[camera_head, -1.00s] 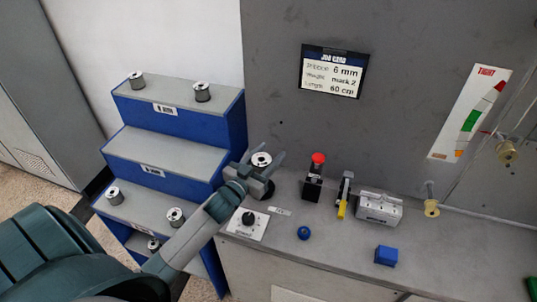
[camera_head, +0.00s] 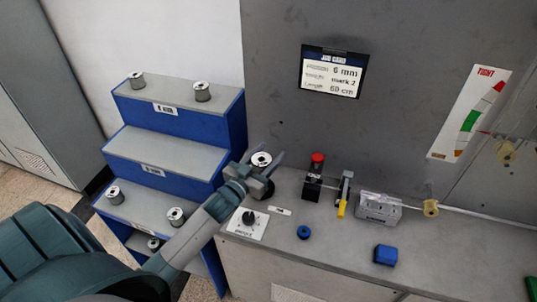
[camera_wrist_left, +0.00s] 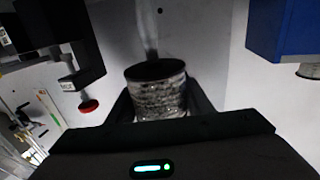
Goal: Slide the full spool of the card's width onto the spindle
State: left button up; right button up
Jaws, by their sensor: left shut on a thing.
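My left gripper (camera_head: 262,173) is shut on a silvery spool (camera_head: 261,160), held beside the grey wall above the left end of the bench. In the left wrist view the spool (camera_wrist_left: 161,92) sits between the fingers, its dark round end facing up in the picture. A blurred pale rod (camera_wrist_left: 148,35), perhaps the spindle, shows beyond that end; I cannot tell whether they touch. I cannot make out the spindle in the head view. The job card (camera_head: 332,72) on the wall reads 6 mm, mark 2, 60 cm. My right gripper is out of view.
A blue stepped rack (camera_head: 230,128) at left holds several spools; its middle step is bare. On the bench (camera_head: 340,253) stand a red-button box (camera_head: 314,178), a yellow-handled lever (camera_head: 343,197), a grey block (camera_head: 379,208), a dial plate (camera_head: 247,224) and a blue block (camera_head: 386,255).

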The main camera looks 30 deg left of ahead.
aim_at(268, 164)
pick_arm(q)
jog(key=shift+f+b, duration=1.4)
jog(key=shift+f, duration=0.6)
dwell(0.3)
jog(key=o, duration=1.4)
jog(key=shift+c, duration=0.2)
jog(key=shift+o, duration=0.7)
jog(key=shift+f, duration=0.1)
jog(key=shift+s, duration=0.15)
jog(key=shift+s+f, duration=0.15)
jog(key=shift+s, duration=0.35)
jog(key=s+b, duration=0.5)
jog(key=s, duration=1)
jog(key=shift+s+a, duration=0.1)
jog(key=shift+a, duration=0.1)
jog(key=shift+s+r, duration=0.25)
jog(key=shift+s, duration=0.25)
